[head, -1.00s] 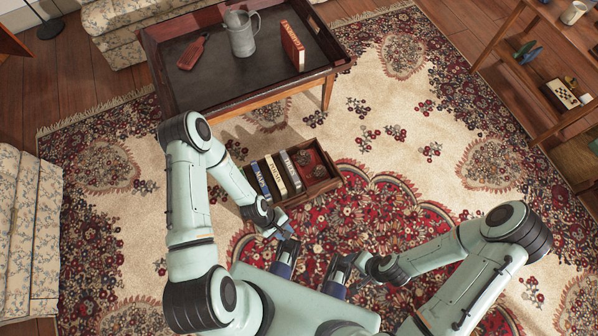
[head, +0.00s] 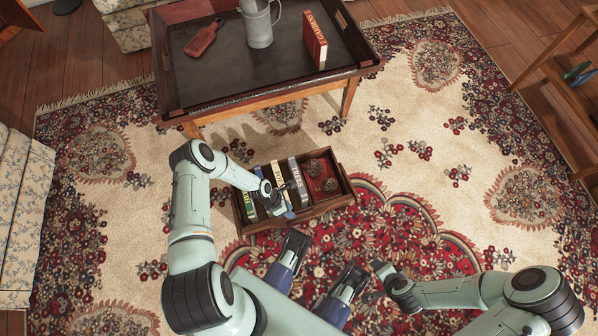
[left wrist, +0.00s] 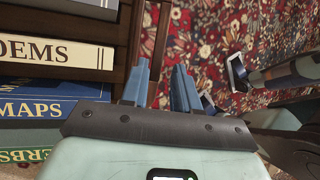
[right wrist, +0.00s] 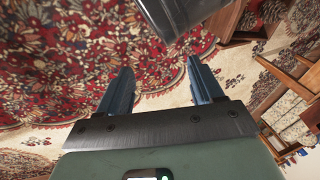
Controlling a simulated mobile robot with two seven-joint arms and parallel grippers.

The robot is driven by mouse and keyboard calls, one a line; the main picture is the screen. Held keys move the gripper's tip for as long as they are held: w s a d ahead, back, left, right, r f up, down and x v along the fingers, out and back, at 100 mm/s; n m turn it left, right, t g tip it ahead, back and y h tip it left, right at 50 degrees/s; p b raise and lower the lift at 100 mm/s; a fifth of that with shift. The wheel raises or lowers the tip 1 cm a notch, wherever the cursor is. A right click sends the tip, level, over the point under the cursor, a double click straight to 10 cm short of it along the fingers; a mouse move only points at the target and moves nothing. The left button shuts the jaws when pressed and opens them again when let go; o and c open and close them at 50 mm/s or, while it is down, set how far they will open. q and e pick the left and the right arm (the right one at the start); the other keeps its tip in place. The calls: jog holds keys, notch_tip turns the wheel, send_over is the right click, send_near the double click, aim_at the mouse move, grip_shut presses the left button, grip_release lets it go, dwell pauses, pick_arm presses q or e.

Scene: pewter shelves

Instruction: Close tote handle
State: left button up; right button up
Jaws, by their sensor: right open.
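The wooden tote (head: 335,205) stands on the rug, holding several upright books (head: 297,182) and a red compartment with brown round things. My left gripper (head: 287,209) is at the tote's near long side. In the left wrist view, the left gripper's blue fingers (left wrist: 162,88) are partly apart, with a narrow brown wooden bar (left wrist: 157,45) running between or just beyond them. I cannot tell whether they touch it, or whether this bar is the handle or the tote's rim. My right gripper (right wrist: 158,90) is open and empty, over the rug away from the tote.
A low tray-topped table (head: 205,105) stands behind the tote, with a metal pitcher (head: 259,25), a red book (head: 315,42) and a red paddle-shaped object (head: 203,38). A sofa (head: 22,220) is at left, a wooden shelf (head: 565,90) at right. The rug right of the tote is clear.

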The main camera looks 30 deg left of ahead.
aim_at(300, 219)
pick_arm(q)
jog(key=b+x, duration=0.1)
jog(key=x, duration=0.3)
jog(key=shift+d+f, duration=0.1)
jog(key=shift+f, duration=0.05)
jog(key=b+x, duration=0.1)
jog(key=x, duration=0.1)
jog(key=shift+d+f, duration=0.1)
jog(key=shift+f, duration=0.2)
jog(key=shift+w+d+f, duration=0.2)
jog(key=shift+d+f, duration=0.15)
jog(key=shift+f, duration=0.25)
pick_arm(e)
jog(key=shift+g, duration=0.7)
jog(key=shift+s+d+f, duration=0.2)
jog(key=shift+s+f, duration=0.35)
jog(key=shift+f, duration=0.25)
jog(key=shift+s+d+f, duration=0.2)
jog(key=shift+s+f, duration=0.3)
jog(key=shift+f, duration=0.3)
jog(key=shift+s+d+f, duration=0.2)
jog(key=shift+s+f, duration=0.35)
jog(key=shift+f, duration=0.25)
pick_arm(q)
grip_shut()
